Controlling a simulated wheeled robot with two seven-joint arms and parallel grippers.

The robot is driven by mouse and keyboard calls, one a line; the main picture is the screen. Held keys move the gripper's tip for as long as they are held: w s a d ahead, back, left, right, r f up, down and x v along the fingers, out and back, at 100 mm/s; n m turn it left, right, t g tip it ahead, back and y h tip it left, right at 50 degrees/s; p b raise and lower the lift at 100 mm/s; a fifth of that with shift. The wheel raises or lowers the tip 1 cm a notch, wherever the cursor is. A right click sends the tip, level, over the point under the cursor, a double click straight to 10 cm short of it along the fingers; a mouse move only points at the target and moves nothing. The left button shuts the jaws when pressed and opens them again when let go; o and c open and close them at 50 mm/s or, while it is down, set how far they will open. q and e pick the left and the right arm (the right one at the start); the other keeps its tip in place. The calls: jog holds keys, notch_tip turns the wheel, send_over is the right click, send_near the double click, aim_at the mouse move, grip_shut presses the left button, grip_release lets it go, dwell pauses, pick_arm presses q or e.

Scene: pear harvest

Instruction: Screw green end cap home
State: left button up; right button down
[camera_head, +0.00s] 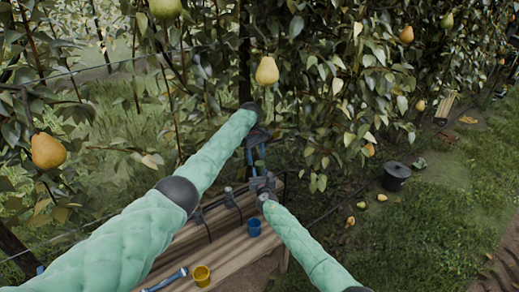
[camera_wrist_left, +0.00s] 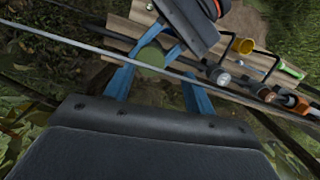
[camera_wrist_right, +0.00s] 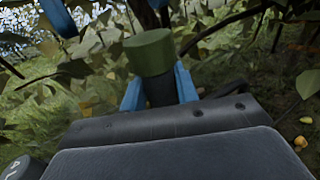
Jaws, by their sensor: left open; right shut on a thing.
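The green end cap (camera_wrist_right: 149,52) sits on the end of a dark cylinder (camera_wrist_right: 160,91) in the right wrist view. I cannot tell whether there is a gap between them. My right gripper (camera_wrist_right: 160,95) is shut on the dark cylinder, below the cap. In the left wrist view the cap's round green face (camera_wrist_left: 152,57) shows between the fingers of my left gripper (camera_wrist_left: 160,90). The left gripper is open, with its fingers spread to either side and apart from the cap. In the head view both grippers meet above the bench, and the cap cannot be made out.
A wooden bench (camera_head: 228,262) stands below, with a blue cup (camera_head: 254,227), a yellow cup (camera_head: 201,276) and a blue-handled tool (camera_head: 166,280). A thin wire (camera_wrist_left: 85,47) crosses the left wrist view. Pear foliage is close behind. A dark bucket (camera_head: 396,176) stands on the grass.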

aim_at(260, 163)
pick_arm(q)
jog(key=r+n, duration=0.1)
jog(key=r+n+y, duration=0.1)
jog(key=n, duration=0.1)
jog(key=shift+w+d+t, duration=0.1)
jog(key=shift+d+t, duration=0.3)
jog(key=n, duration=0.2)
jog(key=r+n, duration=0.1)
jog(key=n, duration=0.1)
jog(key=shift+d+r, duration=0.15)
jog(key=shift+d, duration=0.25)
jog(key=shift+w+r+n+t, duration=0.15)
jog(key=shift+n+t, duration=0.15)
jog(key=shift+n, duration=0.3)
jog(key=n, duration=0.4)
jog(key=shift+f, duration=3.95)
